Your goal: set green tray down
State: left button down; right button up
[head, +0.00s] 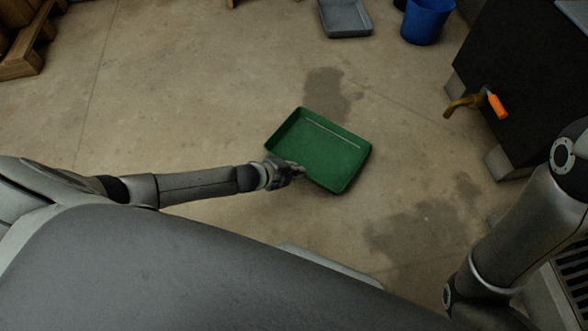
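The green tray (330,152) is a shallow rectangular tray near the middle of the head view, seen from above over the concrete floor. Its inside looks empty. My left gripper (297,171) reaches in from the left and is at the tray's near left edge, overlapping the rim. The fingers are small and dark, and I cannot tell whether they are closed on the rim. I also cannot tell whether the tray touches the floor. My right arm shows at the right edge, and its gripper is out of view.
A grey tray (345,18) and a blue bucket (427,22) stand at the back. A dark tank (521,75) with a brass tap (463,103) and orange handle is at the right. Wooden pallets (22,50) are at far left. Dark damp patches (425,235) mark the otherwise open floor.

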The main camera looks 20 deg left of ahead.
pick_arm(q)
jog(key=shift+f, duration=0.1)
jog(key=c, duration=1.6)
grip_release()
jog(key=shift+c, duration=0.2)
